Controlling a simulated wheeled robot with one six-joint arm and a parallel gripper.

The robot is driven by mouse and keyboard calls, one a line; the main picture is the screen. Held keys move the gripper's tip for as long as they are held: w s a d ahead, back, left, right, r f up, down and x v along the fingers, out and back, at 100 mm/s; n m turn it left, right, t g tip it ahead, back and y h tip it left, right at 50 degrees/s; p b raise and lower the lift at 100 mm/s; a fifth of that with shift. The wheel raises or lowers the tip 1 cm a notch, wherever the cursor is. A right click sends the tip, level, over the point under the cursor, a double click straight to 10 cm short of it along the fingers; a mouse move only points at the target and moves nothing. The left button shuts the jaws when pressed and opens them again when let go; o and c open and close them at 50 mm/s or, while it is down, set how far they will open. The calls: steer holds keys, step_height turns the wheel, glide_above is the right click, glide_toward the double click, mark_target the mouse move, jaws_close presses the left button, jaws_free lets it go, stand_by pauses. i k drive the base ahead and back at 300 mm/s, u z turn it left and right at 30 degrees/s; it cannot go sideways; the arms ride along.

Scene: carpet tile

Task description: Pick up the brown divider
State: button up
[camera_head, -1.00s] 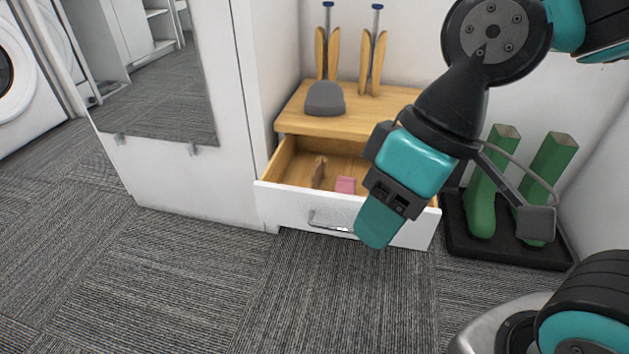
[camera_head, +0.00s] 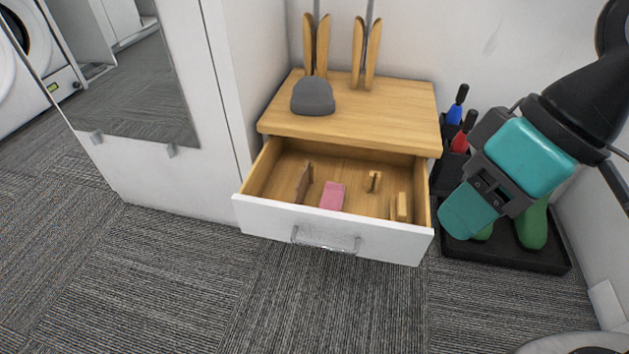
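A thin brown piece, which looks like the brown divider (camera_head: 304,182), stands upright in the left part of the open drawer (camera_head: 334,231). A pink block (camera_head: 332,196) lies to its right, with a small gap between them. My gripper (camera_head: 467,216) is to the right of the drawer, in front of the boot tray, well apart from the brown piece. Its teal finger points down and left. Only one finger shows clearly, so I cannot see whether it is open or shut.
Small wooden pieces (camera_head: 374,181) sit in the drawer's right part. A grey cap-like object (camera_head: 313,96) and wooden shoe trees (camera_head: 366,52) are on the cabinet top (camera_head: 390,110). A black tray (camera_head: 548,256) holds green boots (camera_head: 533,228). The carpet in front is clear.

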mark_target(304, 182)
steer(key=i, duration=0.65)
steer(key=u, duration=0.8)
